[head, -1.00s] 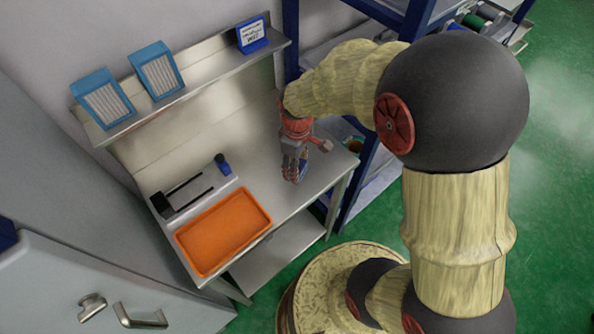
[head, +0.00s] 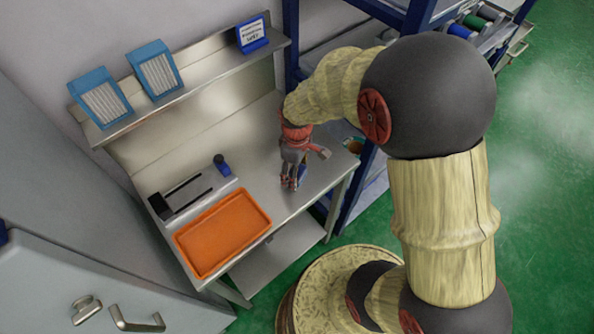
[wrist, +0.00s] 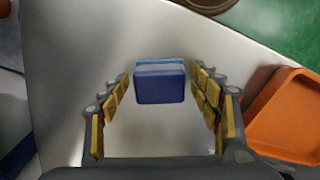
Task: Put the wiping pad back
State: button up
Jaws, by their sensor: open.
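The wiping pad, a small block with a dark blue face and lighter blue top edge (wrist: 160,84), lies on the steel bench between my gripper's spread fingers in the wrist view. My gripper (wrist: 160,78) is open, with bare bench showing between the pad and the fingers on both sides. In the head view my gripper (head: 291,182) points down over the right part of the bench, and only a bit of the blue pad (head: 303,172) shows beside it; the rest is hidden.
An orange tray (head: 222,233) stands on the bench front left. Behind it are a grey holder with dark strips (head: 185,192) and a small blue item with a dark top (head: 222,165). A shelf above holds blue bins (head: 102,98) and a sign (head: 252,35). A blue rack (head: 366,165) stands at right.

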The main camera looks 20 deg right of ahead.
jog(key=shift+r, duration=0.15)
jog(key=s+r+m+t+p, duration=0.1)
jog(key=s+r, duration=0.1)
jog(key=r, duration=0.9)
jog(key=s+r+m+t+p, duration=0.1)
jog(key=s+r+m+p, duration=0.1)
jog(key=r, duration=0.9)
jog(key=s+r+m+t, duration=0.3)
jog(key=s+r+m, duration=0.2)
jog(key=s+r, duration=0.3)
jog(key=shift+s+r+t, duration=0.15)
jog(key=shift+s+t, duration=0.15)
jog(key=shift+s, duration=0.65)
notch_tip(320, 180, down, 3)
jog(key=b, duration=0.3)
jog(key=shift+r, duration=0.1)
jog(key=shift+c, duration=1)
